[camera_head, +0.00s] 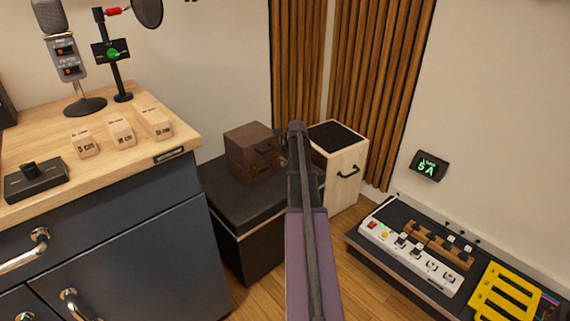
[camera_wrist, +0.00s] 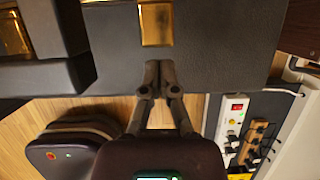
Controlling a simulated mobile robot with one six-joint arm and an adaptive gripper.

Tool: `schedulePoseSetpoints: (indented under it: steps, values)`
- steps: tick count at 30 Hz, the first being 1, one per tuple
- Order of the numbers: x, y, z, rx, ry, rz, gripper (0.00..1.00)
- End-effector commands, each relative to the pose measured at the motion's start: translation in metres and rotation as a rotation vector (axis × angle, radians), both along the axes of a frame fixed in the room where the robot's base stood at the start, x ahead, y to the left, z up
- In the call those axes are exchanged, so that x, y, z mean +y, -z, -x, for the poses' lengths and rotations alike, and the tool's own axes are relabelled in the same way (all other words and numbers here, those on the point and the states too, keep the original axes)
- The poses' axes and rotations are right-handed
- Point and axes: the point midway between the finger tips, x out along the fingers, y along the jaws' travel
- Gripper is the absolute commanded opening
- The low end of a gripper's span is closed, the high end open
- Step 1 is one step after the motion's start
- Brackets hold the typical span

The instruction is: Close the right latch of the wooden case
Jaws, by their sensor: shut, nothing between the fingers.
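The wooden case (camera_head: 249,151) is a brown box with a black handle on its front, standing on a black cabinet in the head view. Some brass shows low on its front, but my arm hides the right end. A brass plate (camera_wrist: 156,25) lies just beyond the tips, and another brass piece (camera_wrist: 13,34) is at the far left. Whether the right latch is open or shut I cannot tell.
The black cabinet (camera_head: 236,245) bears the case. A pale wooden box with a black top (camera_head: 343,173) stands just right of my arm. A desk (camera_head: 104,195) with a microphone (camera_head: 52,28) is at the left. A power strip (camera_head: 408,254) lies on a low unit at the right.

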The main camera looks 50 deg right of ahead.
Motion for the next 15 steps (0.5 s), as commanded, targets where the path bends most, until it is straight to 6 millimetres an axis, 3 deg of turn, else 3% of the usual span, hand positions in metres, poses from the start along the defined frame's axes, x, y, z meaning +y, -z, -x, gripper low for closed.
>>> schedulePoseSetpoints:
  steps: [15]
  values:
    - [-0.001, -0.014, 0.001, 0.001, 0.001, 0.0, 0.0]
